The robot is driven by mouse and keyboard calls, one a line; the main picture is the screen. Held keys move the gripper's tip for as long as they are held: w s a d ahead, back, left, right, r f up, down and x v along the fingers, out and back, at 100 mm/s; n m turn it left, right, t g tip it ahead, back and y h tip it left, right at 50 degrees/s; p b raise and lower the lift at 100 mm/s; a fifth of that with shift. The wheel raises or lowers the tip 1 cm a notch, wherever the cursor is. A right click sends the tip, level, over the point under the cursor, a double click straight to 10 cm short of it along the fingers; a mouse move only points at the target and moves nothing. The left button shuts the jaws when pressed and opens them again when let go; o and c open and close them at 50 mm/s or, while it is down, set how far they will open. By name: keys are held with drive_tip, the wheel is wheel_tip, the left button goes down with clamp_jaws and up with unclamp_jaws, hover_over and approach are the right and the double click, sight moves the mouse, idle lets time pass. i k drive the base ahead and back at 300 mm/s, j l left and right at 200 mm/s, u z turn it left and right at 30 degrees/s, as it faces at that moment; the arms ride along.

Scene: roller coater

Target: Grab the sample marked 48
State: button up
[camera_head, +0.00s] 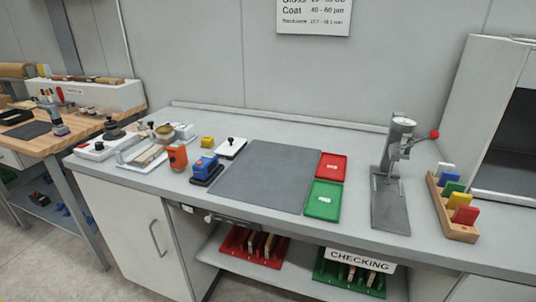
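No number 48 can be read on anything in view. Several wood-coloured pieces stand in a red rack (231,243) on the shelf under the counter. Several pale pieces stand in a green rack (324,270) to its right, partly hidden by the CHECKING sign (360,260). Coloured plates, among them a yellow one (459,200) and a red one (465,215), stand in a wooden holder (460,232) at the counter's right. Any marks on these are too small to read. My gripper is not in view.
The counter has a bare grey mat (265,178), with a red tray (331,167) and a green tray (323,201) beside it. A grey press (391,207) with a red knob stands right of these. Small devices crowd the left. A wooden bench (45,143) stands farther left.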

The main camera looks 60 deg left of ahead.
sight(146, 156)
drive_tip(key=u, duration=2.35)
drive_tip(key=i+j+u, duration=0.15)
drive_tip(key=i+u, duration=0.25)
drive_tip(key=i, duration=0.35)
drive_tip(key=i+l+u, duration=0.1)
drive_tip(key=i+u, duration=0.25)
drive_tip(key=i, duration=0.4)
